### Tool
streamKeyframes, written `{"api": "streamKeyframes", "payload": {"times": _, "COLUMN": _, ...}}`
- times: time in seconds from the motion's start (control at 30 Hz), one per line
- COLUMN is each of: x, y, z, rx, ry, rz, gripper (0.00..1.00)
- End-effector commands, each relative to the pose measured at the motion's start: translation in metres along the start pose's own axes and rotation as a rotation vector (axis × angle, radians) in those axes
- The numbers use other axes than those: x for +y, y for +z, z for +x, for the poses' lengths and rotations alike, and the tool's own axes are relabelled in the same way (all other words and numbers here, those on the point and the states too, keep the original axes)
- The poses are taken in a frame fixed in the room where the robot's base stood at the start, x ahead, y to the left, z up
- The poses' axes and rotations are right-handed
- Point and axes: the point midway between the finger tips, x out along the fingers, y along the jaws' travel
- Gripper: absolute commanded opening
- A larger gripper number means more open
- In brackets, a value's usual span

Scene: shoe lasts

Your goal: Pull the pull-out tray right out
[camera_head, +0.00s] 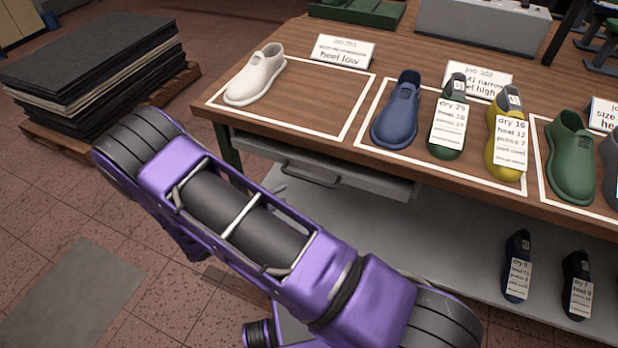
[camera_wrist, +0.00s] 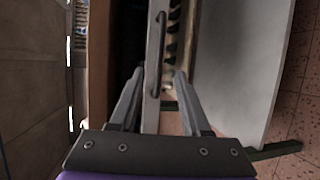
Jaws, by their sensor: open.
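The pull-out tray (camera_head: 369,182) is grey and sits under the front edge of the wooden bench. A dark bar handle (camera_head: 311,176) is on its front. In the wrist view the tray front (camera_wrist: 152,85) is a narrow grey strip with the handle (camera_wrist: 161,45) on it. My gripper (camera_wrist: 159,72) is open, with one finger on each side of the strip in that picture. I see nothing held, and contact with the handle cannot be told.
The bench (camera_head: 270,112) carries a white shoe last (camera_head: 257,76), a blue one (camera_head: 397,110) and several others with tags. A lower shelf (camera_head: 440,240) holds two dark lasts. A pallet of dark sheets (camera_head: 95,60) stands at left. Floor in front is open.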

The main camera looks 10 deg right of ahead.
Motion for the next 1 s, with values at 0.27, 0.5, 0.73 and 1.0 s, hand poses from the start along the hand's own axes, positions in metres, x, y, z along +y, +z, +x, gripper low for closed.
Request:
{"api": "streamKeyframes", "payload": {"times": 0.27, "x": 0.0, "y": 0.002, "z": 0.063, "rx": -0.006, "ry": 0.0, "rz": 0.0, "gripper": 0.47}}
{"api": "streamKeyframes", "payload": {"times": 0.5, "x": 0.0, "y": 0.0, "z": 0.102, "rx": -0.003, "ry": -0.001, "rz": 0.0, "gripper": 0.47}}
{"api": "streamKeyframes", "payload": {"times": 0.73, "x": 0.0, "y": 0.0, "z": 0.116, "rx": -0.001, "ry": -0.001, "rz": 0.0, "gripper": 0.47}}
{"api": "streamKeyframes", "payload": {"times": 1.0, "x": 0.0, "y": 0.0, "z": 0.117, "rx": 0.0, "ry": -0.001, "rz": 0.001, "gripper": 0.44}}
